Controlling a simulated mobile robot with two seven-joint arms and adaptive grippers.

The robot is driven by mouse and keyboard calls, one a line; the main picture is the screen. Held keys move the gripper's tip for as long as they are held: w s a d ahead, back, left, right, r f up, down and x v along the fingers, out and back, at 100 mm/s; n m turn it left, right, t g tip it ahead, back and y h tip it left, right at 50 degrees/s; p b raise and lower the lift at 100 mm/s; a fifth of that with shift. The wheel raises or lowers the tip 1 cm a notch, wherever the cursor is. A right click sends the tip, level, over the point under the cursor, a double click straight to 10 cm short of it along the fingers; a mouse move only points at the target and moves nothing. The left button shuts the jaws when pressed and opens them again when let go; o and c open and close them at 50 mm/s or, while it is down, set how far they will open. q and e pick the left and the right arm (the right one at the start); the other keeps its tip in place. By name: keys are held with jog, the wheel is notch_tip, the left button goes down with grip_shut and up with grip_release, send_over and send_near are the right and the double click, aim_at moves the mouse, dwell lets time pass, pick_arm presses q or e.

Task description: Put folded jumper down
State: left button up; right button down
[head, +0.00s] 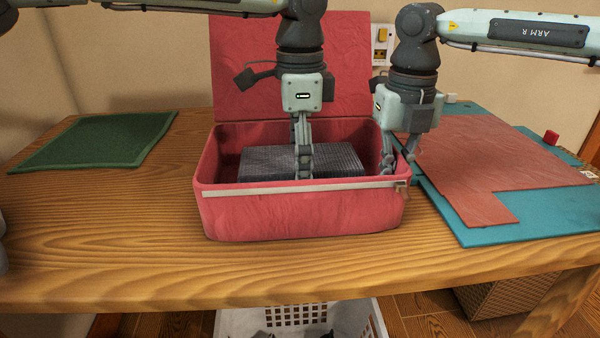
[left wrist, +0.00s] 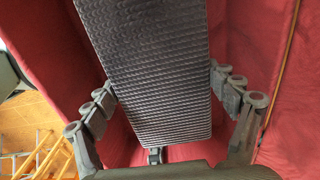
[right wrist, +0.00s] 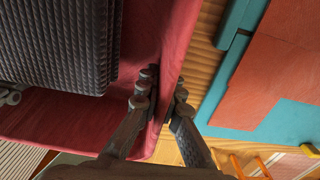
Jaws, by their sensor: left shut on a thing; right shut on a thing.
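The folded jumper (head: 262,163) is dark grey and ribbed. It is inside the open red suitcase (head: 300,219), low between its walls; whether it touches the bottom is hidden by the front wall. My left gripper (head: 304,172) points down into the suitcase and is shut on the jumper. In the left wrist view its fingers stand wide on either side of the jumper (left wrist: 160,85). My right gripper (head: 399,165) is shut on the suitcase's right wall, which shows between its fingertips in the right wrist view (right wrist: 165,95). The jumper (right wrist: 62,40) lies left of it there.
The suitcase lid (head: 232,65) stands open at the back. A green mat (head: 95,139) lies at the left of the wooden table (head: 120,235). Teal and reddish flat pieces (head: 495,165) lie at the right. A white basket (head: 350,318) is below the front edge.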

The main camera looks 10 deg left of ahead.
pick_arm(q)
jog(key=shift+f, duration=1)
jog(key=shift+f, duration=0.1)
jog(key=o, duration=1.3)
notch_tip(320, 180, up, 12)
jog(key=shift+r, duration=0.1)
pick_arm(e)
jog(key=c, duration=1.6)
grip_release()
